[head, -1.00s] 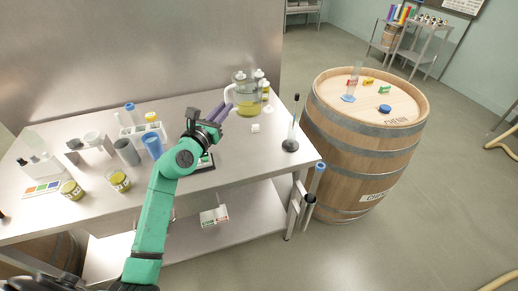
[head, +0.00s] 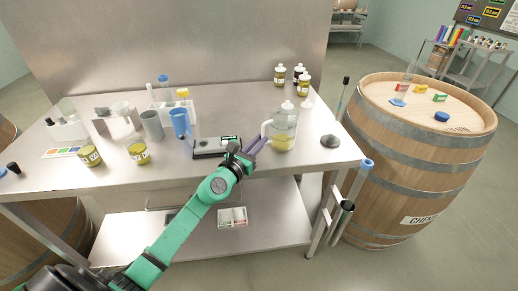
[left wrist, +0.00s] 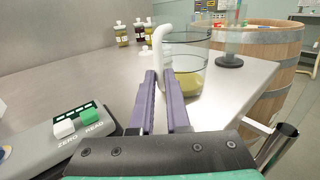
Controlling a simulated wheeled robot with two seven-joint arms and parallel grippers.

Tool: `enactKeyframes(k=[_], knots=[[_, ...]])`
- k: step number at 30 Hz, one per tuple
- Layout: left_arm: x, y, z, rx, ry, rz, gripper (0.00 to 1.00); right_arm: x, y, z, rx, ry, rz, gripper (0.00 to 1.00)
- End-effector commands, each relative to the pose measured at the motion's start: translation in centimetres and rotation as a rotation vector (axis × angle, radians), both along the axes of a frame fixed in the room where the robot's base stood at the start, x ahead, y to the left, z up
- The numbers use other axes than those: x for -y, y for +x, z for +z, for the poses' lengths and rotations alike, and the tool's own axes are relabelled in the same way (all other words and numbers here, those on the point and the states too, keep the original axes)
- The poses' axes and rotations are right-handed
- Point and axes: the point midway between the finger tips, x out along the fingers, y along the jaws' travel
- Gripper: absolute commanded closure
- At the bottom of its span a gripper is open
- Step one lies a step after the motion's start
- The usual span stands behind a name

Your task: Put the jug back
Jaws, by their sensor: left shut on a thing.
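The jug (head: 284,128) is clear, with a white handle and yellow liquid in its lower part. It is upright near the front right of the steel table (head: 232,180). Its base is at or just above the tabletop; I cannot tell which. My left gripper (head: 262,143) is shut on the jug's handle from the left. In the left wrist view the white handle (left wrist: 160,42) rises between the purple fingers (left wrist: 161,98), with the clear body (left wrist: 190,60) beyond. My right gripper is not in view.
A grey device (head: 217,146) with buttons lies left of the jug. A rod stand (head: 330,140) is close on the right, near the table's edge. Small bottles (head: 302,84) stand behind. A blue cup (head: 180,124) and jars are further left. A barrel (head: 420,150) stands right of the table.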

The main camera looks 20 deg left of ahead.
Motion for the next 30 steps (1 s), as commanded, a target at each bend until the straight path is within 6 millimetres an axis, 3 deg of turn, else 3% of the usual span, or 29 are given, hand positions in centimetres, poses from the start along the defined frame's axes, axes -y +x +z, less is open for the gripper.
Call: enactKeyframes(k=[6, 7, 9, 21, 26, 30], knots=[[0.0, 0.0, -0.2, 0.0, 0.0, 0.0, 1.0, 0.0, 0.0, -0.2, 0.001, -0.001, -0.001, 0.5], [0.0, 0.0, -0.2, -0.001, 0.0, 0.0, 0.82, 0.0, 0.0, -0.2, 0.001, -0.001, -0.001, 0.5], [0.0, 0.0, -0.1, -0.001, 0.0, 0.0, 0.56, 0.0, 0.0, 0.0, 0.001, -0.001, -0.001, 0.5], [0.0, -0.2, 0.2, -0.002, -0.001, 0.0, 0.56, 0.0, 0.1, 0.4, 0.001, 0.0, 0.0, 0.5], [-0.3, -3.1, 0.0, -0.005, 0.001, -0.001, 0.56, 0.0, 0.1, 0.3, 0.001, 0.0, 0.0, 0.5], [-0.7, -6.8, -0.3, -0.005, 0.002, -0.003, 0.56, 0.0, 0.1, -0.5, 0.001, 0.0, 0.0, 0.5]])
